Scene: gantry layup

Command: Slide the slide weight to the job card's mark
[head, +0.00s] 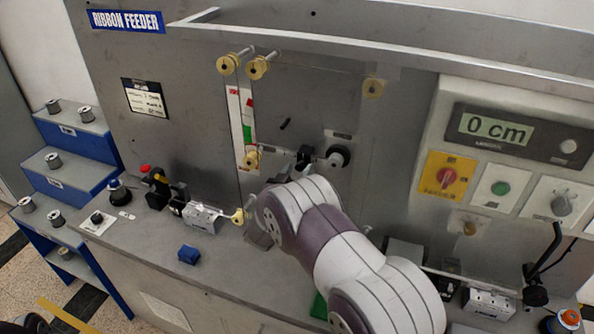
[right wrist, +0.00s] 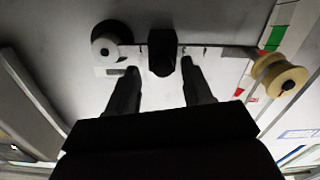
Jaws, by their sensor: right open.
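The slide weight (right wrist: 161,52) is a black block on a thin horizontal bar in the right wrist view. In the head view the slide weight (head: 304,155) shows just above my right wrist, left of a black round knob. My right gripper (right wrist: 160,68) is open, its fingertips apart on either side of the weight's lower end; I cannot tell whether they touch it. In the head view my arm hides most of this gripper. The job card (head: 147,98) is on the panel at upper left; its writing is too small to read. My left gripper is not in view.
The round knob (head: 338,156) sits at one end of the bar and a yellow roller (head: 252,158) near the other. A red, white and green strip (head: 246,125) stands beside the roller. A display (head: 497,129) reads 0 cm. A blue block (head: 189,255) lies on the bench.

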